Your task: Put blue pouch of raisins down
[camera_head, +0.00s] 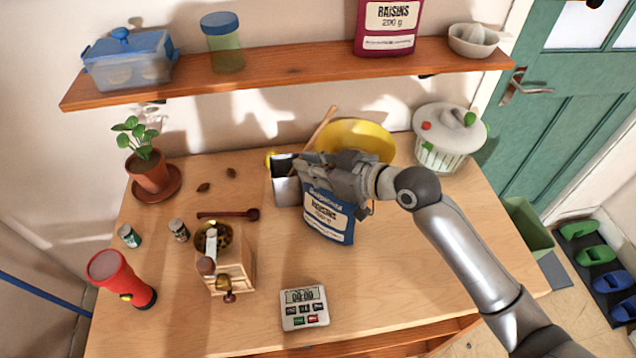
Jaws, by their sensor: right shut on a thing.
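The blue pouch of raisins (328,219) has a white label and stands roughly upright at the middle of the wooden table (400,270). My right gripper (340,186) comes in from the right and is shut on the top of the pouch. The gripper hides the pouch's upper edge. I cannot tell whether the pouch's bottom touches the table. My left gripper is not in view.
A metal tin (286,188) stands close left of the pouch, with a yellow bowl (362,139) behind. A grinder (230,262) stands left and a timer (304,308) in front. A lidded white container (449,140) is at the back right. The table's right front is clear.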

